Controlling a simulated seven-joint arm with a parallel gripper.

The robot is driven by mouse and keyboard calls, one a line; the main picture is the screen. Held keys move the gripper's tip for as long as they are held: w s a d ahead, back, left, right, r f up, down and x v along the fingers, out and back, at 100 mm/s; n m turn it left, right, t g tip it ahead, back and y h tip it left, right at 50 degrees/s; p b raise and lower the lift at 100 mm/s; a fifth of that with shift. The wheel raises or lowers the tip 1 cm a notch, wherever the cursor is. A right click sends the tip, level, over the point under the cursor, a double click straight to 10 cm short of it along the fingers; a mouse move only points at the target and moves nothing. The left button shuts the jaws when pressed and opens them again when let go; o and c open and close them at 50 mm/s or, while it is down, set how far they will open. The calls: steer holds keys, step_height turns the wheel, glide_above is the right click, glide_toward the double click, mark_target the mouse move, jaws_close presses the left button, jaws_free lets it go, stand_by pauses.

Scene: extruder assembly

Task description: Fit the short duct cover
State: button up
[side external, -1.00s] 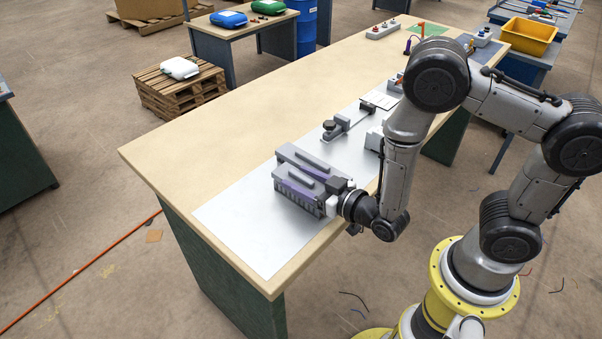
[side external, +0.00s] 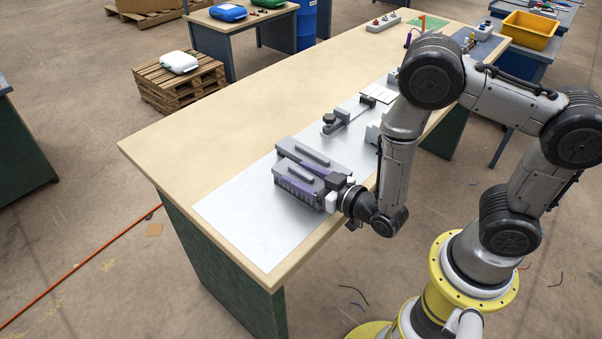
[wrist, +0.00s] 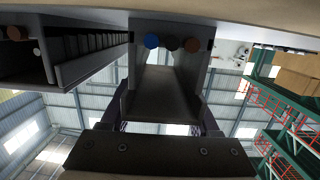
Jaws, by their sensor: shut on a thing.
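Two grey duct pieces with dark purple sides and raised bars on top lie side by side on the bright metal sheet: a far one (side external: 311,155) and a nearer one (side external: 297,178). My gripper (side external: 332,199) is at the right end of the nearer piece, low over the sheet, shut on a grey part that I take to be the short duct cover. Its exact edges and seating are hidden. In the wrist view, a grey channel-shaped part (wrist: 165,92) lies ahead of my gripper, with blue, dark and brown round wire ends above it. A slotted duct wall (wrist: 95,50) runs at left.
A grey clamp-like fixture (side external: 335,122) and another grey block (side external: 374,133) stand farther along the metal sheet (side external: 255,225). The sheet's near-left part and the wooden tabletop (side external: 215,135) are clear. A switch box (side external: 384,23) is at the far end.

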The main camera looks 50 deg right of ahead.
steer(key=shift+f, duration=0.8)
steer(key=o, duration=1.4)
steer(key=shift+o, duration=0.2)
